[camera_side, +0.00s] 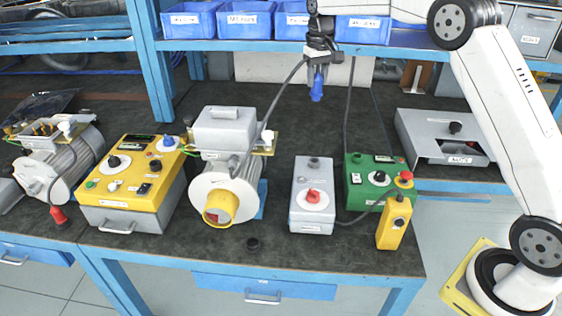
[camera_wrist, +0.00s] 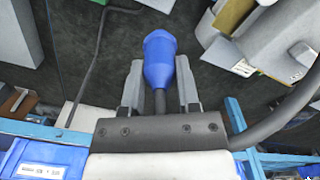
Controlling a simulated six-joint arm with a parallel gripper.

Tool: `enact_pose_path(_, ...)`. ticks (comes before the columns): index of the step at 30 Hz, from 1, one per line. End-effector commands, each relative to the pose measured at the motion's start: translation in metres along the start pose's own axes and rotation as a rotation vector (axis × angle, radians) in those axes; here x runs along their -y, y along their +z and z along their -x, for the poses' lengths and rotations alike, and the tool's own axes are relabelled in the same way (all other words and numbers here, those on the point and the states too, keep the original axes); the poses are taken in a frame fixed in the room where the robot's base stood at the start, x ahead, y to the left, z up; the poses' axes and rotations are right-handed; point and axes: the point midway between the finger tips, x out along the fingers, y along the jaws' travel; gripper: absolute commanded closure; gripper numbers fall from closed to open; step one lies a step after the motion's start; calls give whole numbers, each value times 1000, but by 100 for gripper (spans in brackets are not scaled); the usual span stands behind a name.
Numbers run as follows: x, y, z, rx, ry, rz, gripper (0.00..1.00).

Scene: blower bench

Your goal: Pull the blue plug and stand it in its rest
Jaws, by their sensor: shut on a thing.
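The blue plug (camera_side: 317,88) hangs in the air above the back of the bench in the side view, its blue end pointing down. My gripper (camera_side: 319,66) is shut on it from above. In the wrist view the blue plug (camera_wrist: 160,58) sits between the two grey fingers of my gripper (camera_wrist: 160,85). A dark cable (camera_side: 272,118) runs from the plug down to the middle motor (camera_side: 226,185). I cannot tell for certain which thing is the plug's rest.
A yellow control box (camera_side: 128,180) stands left of the motor. A grey box with a red knob (camera_side: 313,197) and a green box (camera_side: 372,185) stand right. Blue bins (camera_side: 244,20) line the shelf behind my gripper. The dark bench (camera_side: 300,120) below the plug is clear.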

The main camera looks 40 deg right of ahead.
Motion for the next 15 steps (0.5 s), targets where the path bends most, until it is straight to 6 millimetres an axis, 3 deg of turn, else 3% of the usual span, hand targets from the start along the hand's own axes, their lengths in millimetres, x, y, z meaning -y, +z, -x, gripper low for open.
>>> enact_pose_path(8, 60, 16, 0, 2, 0, 115, 100)
enact_pose_path(15, 131, 46, 0, 4, 0, 261, 100)
